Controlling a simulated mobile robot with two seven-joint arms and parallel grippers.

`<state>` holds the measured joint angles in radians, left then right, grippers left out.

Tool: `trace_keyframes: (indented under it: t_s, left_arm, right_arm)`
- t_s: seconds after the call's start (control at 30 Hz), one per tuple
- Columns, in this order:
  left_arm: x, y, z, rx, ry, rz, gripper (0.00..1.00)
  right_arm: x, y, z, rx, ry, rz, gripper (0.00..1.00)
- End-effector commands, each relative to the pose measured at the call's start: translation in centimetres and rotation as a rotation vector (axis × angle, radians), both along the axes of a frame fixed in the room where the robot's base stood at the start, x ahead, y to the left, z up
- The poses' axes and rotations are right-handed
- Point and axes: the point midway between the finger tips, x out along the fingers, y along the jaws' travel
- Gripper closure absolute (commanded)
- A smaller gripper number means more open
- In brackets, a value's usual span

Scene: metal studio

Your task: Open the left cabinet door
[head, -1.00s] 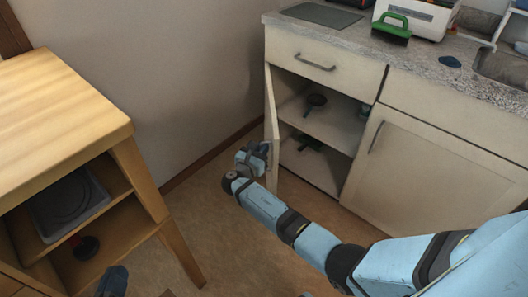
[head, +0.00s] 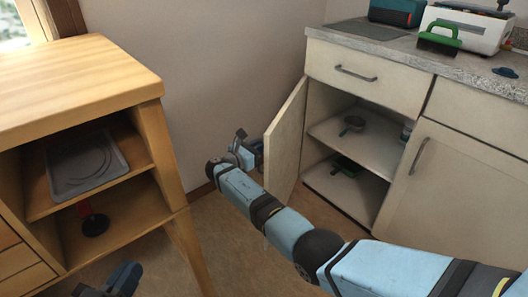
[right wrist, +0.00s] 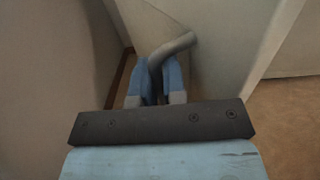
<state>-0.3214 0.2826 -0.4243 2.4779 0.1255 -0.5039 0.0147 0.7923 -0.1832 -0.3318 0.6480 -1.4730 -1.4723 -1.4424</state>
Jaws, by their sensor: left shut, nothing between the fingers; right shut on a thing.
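The left cabinet door (head: 287,140) is a cream panel that stands wide open in the head view, swung out to the left of its compartment. Its inner face shows, and its handle is hidden behind it there. My right gripper (head: 252,152) is at the outer side of the door. In the right wrist view the two blue fingers of my right gripper (right wrist: 160,82) are shut around the curved grey handle (right wrist: 177,46). My left gripper (head: 122,279) is shut and empty, low at the bottom left of the head view, away from the cabinet.
The open compartment has shelves with a pan (head: 353,124) and a green-handled item (head: 347,167). A drawer (head: 368,78) above and the right door (head: 455,185) are closed. A wooden table (head: 80,85) stands at the left. Floor lies between.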

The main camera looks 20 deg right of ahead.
Motion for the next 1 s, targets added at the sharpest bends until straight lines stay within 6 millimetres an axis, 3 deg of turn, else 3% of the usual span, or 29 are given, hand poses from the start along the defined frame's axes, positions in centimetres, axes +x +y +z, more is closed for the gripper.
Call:
trace_keyframes:
  t_s: [0.03, 0.4, 0.43, 0.47, 0.8, 1.0]
  left_arm:
    - [0.0, 0.0, -0.1, 0.002, -0.002, 0.000, 1.00]
    - [0.0, 0.0, -0.1, 0.005, -0.003, -0.001, 1.00]
    - [0.0, 0.0, -0.1, 0.005, -0.003, -0.001, 1.00]
    - [0.0, 0.0, -0.1, 0.005, -0.004, -0.001, 1.00]
    - [0.0, 0.0, 0.1, 0.003, -0.003, -0.001, 1.00]
    - [-0.1, -0.1, 0.8, -0.017, 0.021, -0.005, 1.00]
  right_arm:
    - [-0.1, 0.1, -0.7, 0.003, 0.010, 0.000, 1.00]
    - [-0.2, 0.2, -0.7, 0.004, 0.013, 0.000, 1.00]
    - [-0.2, 0.2, -0.8, 0.004, 0.013, 0.000, 0.84]
    - [-0.2, 0.2, -0.7, 0.004, 0.013, 0.000, 0.80]
    - [-0.1, 0.4, -0.3, 0.001, 0.006, 0.001, 0.80]
    - [-1.0, 2.2, -0.1, 0.002, 0.009, 0.003, 0.80]
